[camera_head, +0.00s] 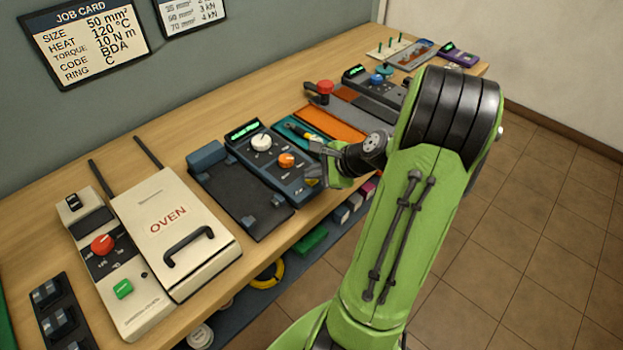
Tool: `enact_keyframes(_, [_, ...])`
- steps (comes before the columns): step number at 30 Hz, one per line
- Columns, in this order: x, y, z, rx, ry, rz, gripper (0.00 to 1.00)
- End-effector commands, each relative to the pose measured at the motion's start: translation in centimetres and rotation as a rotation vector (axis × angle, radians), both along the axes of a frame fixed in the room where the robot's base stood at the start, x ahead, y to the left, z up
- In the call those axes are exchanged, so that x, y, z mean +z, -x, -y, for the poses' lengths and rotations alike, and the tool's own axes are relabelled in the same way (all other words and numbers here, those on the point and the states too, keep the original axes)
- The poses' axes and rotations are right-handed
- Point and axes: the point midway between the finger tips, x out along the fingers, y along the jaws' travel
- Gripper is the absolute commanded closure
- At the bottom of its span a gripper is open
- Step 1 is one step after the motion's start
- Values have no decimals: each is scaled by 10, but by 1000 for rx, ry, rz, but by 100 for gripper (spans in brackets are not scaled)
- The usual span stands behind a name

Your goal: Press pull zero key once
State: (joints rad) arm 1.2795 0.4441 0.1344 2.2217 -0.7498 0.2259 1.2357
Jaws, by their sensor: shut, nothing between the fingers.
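My gripper (325,168) is shut and empty. It is over the right edge of a dark blue device (300,189) with a lit green display (244,130). A white knob (262,142) and an orange knob (286,160) are on this device, left of my gripper. A small yellow part (312,182) shows just below my fingers; I cannot tell if it is a key. No label reading pull zero is legible, and I cannot tell whether my fingers touch anything. My gripper and wrist hide part of the device's right side.
A cream oven (168,225) with a black handle and a control box (103,245) with a red knob stand at left. An orange mat (330,124), a red-topped lever (324,88) and another display device (375,80) lie beyond. Bare bench shows along the wall.

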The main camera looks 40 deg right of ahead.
Motion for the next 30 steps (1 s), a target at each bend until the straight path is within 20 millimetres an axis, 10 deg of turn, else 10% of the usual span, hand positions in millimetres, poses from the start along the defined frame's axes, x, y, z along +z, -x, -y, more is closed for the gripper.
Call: enact_keyframes(30, [13, 0, 0, 0, 0, 0, 100])
